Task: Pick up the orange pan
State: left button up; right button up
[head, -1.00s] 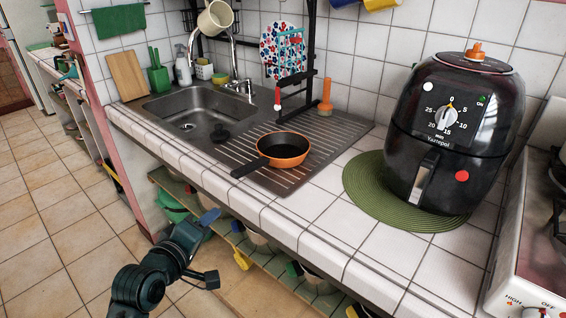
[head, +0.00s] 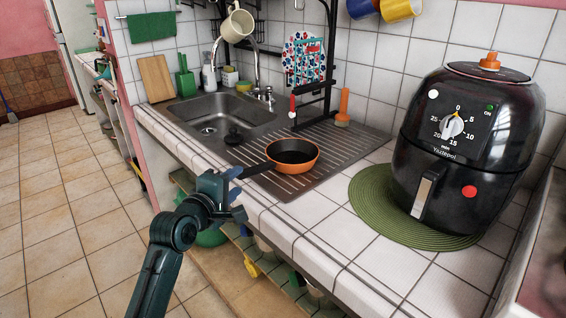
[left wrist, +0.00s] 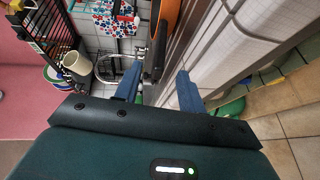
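The orange pan (head: 292,161) has a dark inside and a black handle (head: 256,170). It sits upright on the ridged steel drainboard, its handle pointing left toward the counter's front edge. My left gripper (head: 236,178) is at the handle's end, by the counter edge. In the left wrist view its blue fingers (left wrist: 156,86) are spread apart. The dark handle (left wrist: 151,65) shows between and just beyond the fingertips, and the pan's orange side (left wrist: 171,18) shows above. The fingers do not visibly grip the handle. My right gripper is not in view.
A black air fryer (head: 465,150) stands on a green round mat (head: 372,205) right of the pan. A black rack (head: 330,60) rises behind. A lower shelf (head: 262,290) runs under the counter.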

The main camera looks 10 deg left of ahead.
aim_at(247, 170)
pick_arm(q)
jog(key=shift+x, duration=3.1)
jog(key=shift+d+r, duration=0.15)
grip_shut()
jog(key=shift+r, duration=0.15)
